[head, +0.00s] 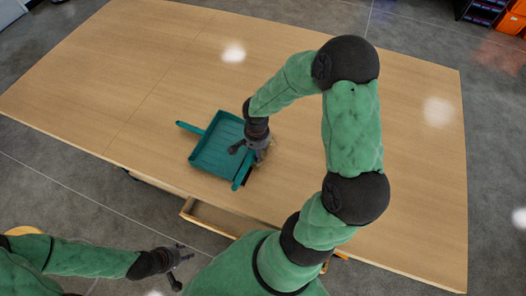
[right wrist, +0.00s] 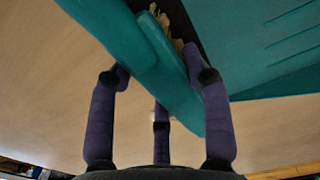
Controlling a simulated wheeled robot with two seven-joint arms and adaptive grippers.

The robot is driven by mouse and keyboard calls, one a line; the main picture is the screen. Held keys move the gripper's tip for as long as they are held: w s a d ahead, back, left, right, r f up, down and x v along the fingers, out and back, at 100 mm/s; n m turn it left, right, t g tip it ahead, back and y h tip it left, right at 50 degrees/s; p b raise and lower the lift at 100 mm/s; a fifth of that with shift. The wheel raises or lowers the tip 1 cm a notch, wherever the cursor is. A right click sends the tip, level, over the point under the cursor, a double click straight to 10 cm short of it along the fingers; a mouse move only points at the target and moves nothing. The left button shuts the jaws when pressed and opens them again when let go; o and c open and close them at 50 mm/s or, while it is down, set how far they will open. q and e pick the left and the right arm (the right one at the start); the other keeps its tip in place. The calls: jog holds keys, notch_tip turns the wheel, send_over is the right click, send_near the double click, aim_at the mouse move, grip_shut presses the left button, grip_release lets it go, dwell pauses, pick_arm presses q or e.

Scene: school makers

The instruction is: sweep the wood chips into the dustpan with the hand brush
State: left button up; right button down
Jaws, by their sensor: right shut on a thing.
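The teal dustpan (head: 213,152) lies on the table near its front edge, its handle pointing left. My right gripper (head: 243,150) is above the dustpan's right side, shut on the teal hand brush (head: 242,172). In the right wrist view the brush (right wrist: 172,75) runs diagonally between my right gripper's fingers (right wrist: 160,85), with the dustpan (right wrist: 275,45) close beside it. Tan strands or bits show by the brush; I cannot tell bristles from wood chips, and no chips are clearly visible. My left gripper (head: 180,262) is open and empty, low in front of the table.
The wooden table (head: 390,110) is bare over its back and right parts. An open drawer (head: 215,218) sticks out under the front edge, near the dustpan. Dark and orange storage bins (head: 508,25) stand far off at the top right.

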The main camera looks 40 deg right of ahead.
jog(key=shift+w+a+r, duration=0.1)
jog(key=shift+w+a, duration=0.1)
jog(key=shift+w, duration=0.3)
jog(key=shift+w+a+r, duration=0.1)
jog(key=shift+w+a, duration=0.1)
jog(key=shift+w, duration=0.25)
jog(key=shift+w+a+b, duration=0.15)
jog(key=shift+w+a, duration=0.2)
jog(key=shift+w, duration=0.4)
jog(key=shift+w+a+b, duration=0.15)
jog(key=shift+w+a, duration=0.25)
jog(key=shift+w, duration=0.3)
jog(key=shift+w+a+b, duration=0.15)
jog(key=shift+w+a, duration=0.2)
jog(key=shift+w, duration=0.4)
jog(key=shift+w+r+p, duration=0.2)
jog(key=shift+r+p, duration=0.2)
jog(key=shift+r, duration=0.35)
jog(key=shift+s+r+p, duration=0.1)
jog(key=shift+r+p, duration=0.65)
jog(key=shift+r, duration=0.8)
